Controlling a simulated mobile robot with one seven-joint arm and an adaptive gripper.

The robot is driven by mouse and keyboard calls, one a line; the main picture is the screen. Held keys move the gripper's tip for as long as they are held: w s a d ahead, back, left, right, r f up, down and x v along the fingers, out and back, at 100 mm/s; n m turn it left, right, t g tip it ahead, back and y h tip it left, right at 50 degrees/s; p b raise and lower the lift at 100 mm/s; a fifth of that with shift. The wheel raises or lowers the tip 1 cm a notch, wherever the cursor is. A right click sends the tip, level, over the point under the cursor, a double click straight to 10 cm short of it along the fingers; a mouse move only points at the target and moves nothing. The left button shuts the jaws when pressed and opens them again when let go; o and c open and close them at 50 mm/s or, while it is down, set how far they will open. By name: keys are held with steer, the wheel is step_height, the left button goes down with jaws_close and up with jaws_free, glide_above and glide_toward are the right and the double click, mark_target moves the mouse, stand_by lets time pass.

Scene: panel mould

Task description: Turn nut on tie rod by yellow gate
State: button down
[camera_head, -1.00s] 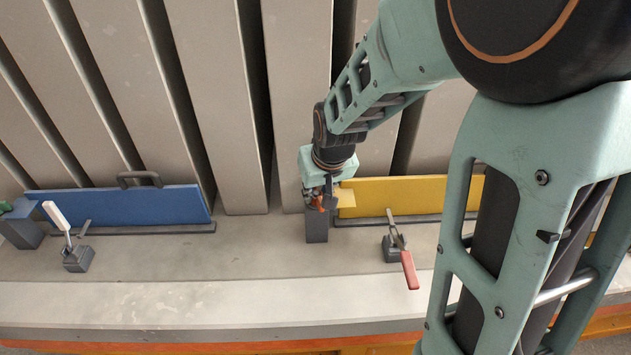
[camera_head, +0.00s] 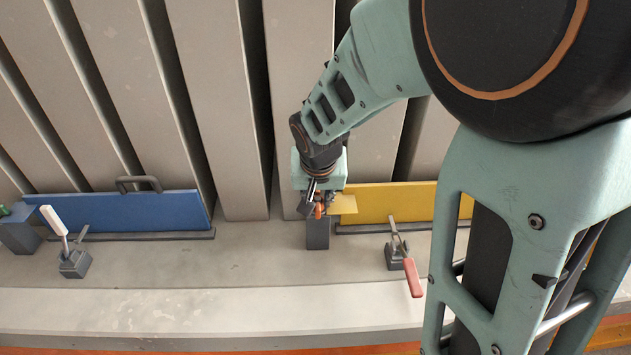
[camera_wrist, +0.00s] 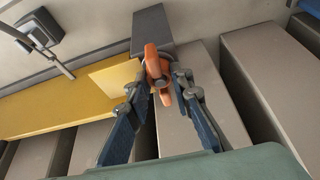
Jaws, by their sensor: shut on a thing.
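The yellow gate (camera_head: 395,202) stands along the bed right of centre, and it also shows at the left of the wrist view (camera_wrist: 45,112). At its left end is a dark grey block (camera_head: 317,235), which shows at the top of the wrist view (camera_wrist: 152,28). An orange wing nut (camera_wrist: 152,65) sits in front of this block; the tie rod itself is hidden. My gripper (camera_wrist: 163,88) is shut on the orange nut, one blue-grey finger on each side. In the head view my gripper (camera_head: 318,205) is small and partly hides the nut.
A toggle clamp with a red handle (camera_head: 413,277) stands before the yellow gate. A blue gate (camera_head: 120,211) with a black handle and a white-handled clamp (camera_head: 54,220) are at left. Tall grey panels (camera_head: 220,100) stand behind. The front ledge (camera_head: 200,305) is clear.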

mark_target(318, 200)
steer(key=shift+w+a+f+m+h+b, duration=0.1)
steer(key=shift+m+h+b, duration=0.2)
steer(key=shift+m+b, duration=0.4)
steer(key=shift+r+m, duration=0.2)
steer(key=shift+m, duration=0.2)
steer(key=c, duration=1.6)
jaws_free()
step_height(318, 200, up, 10)
